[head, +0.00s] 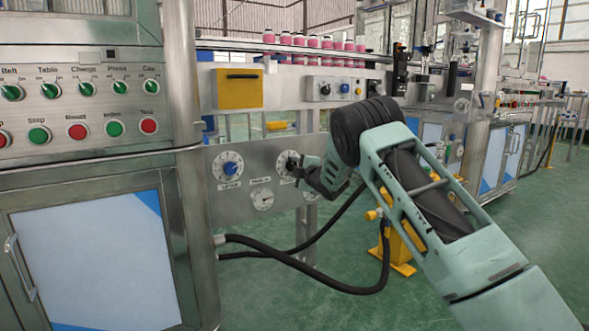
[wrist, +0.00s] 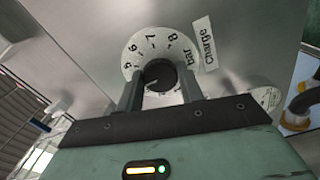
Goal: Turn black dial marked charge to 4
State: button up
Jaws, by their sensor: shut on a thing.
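The black charge dial (wrist: 160,72) sits in the middle of a round white scale plate (wrist: 134,52) in the wrist view. Numbers from 5 to 8 and the word "bar" show on the plate, and a label reading "Charge" (wrist: 204,43) is beside it. My gripper (wrist: 161,88) has one finger on each side of the dial and is shut on it. In the head view my gripper (head: 295,166) is at the metal panel (head: 247,150) and covers most of the dial. The dial's pointer and the lower numbers are hidden or too unclear to read.
A blue dial (head: 229,168) is left of my gripper on the same panel, with a small gauge (head: 263,199) below. Black hoses (head: 300,266) loop under the panel. A cabinet with switches and buttons (head: 75,107) stands at left.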

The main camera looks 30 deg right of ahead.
jog(key=shift+f, duration=0.1)
jog(key=o, duration=1)
jog(key=shift+s, duration=0.1)
jog(key=s+p, duration=0.5)
jog(key=s, duration=1.2)
jog(key=shift+d+p, duration=0.25)
jog(key=shift+p, duration=0.05)
jog(key=shift+s, duration=0.1)
